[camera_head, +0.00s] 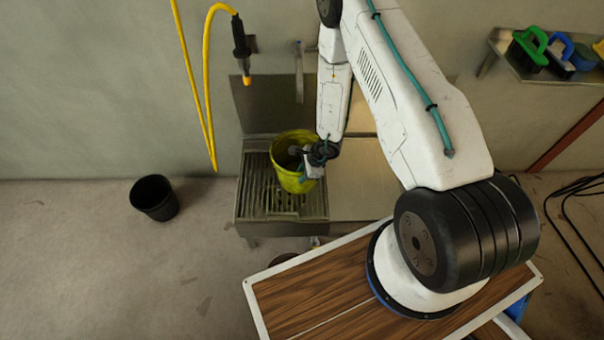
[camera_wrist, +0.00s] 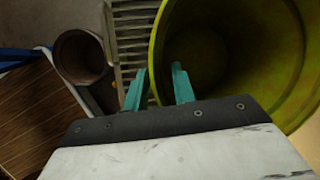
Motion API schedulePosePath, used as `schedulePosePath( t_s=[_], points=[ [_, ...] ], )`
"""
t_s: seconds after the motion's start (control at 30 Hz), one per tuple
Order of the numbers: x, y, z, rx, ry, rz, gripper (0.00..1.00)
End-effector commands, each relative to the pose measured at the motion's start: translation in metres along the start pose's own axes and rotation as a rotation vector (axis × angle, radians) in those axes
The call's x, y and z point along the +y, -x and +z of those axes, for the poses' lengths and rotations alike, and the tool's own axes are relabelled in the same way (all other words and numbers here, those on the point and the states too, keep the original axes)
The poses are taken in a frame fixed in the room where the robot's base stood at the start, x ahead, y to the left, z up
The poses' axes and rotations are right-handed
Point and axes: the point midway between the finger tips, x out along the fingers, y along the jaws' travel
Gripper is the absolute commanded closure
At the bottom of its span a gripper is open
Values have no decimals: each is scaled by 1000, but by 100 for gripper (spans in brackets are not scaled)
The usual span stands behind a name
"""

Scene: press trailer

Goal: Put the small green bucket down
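The small green bucket (camera_head: 287,183), yellow-green in the picture, is over the slatted grate at the left of the metal sink unit (camera_head: 365,190). It looks slightly tilted; I cannot tell whether its base touches the grate. My gripper (camera_head: 308,160) is at its right rim. In the wrist view the bucket (camera_wrist: 290,118) fills the upper right, its open mouth facing the camera and its inside dark and apparently empty. The teal fingers of my gripper (camera_wrist: 160,72) straddle the bucket's wall, one outside and one inside, and appear shut on it.
A black bucket (camera_head: 154,198) stands on the floor left of the sink. A brown round container (camera_wrist: 82,57) is below the sink's front. A yellow hose (camera_head: 208,90) hangs on the wall. A shelf with brushes (camera_head: 540,60) is at upper right. The grate (camera_head: 255,200) shows bare slats left of the bucket.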

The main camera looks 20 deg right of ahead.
Motion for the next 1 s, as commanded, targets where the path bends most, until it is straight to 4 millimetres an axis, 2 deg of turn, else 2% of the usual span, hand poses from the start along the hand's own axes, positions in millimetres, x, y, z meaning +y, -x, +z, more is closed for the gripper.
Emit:
schedulePosePath(
  t_s=[0.17,0.27,0.7,0.9,1.0],
  points=[
    [0,2,1,0,0,0,74],
    [-1,10,1,0,-1,-1,74],
    [-1,97,0,0,-1,-3,74],
    [-1,118,1,-1,2,-1,74],
    [-7,130,9,-15,30,-12,74]
  ],
)
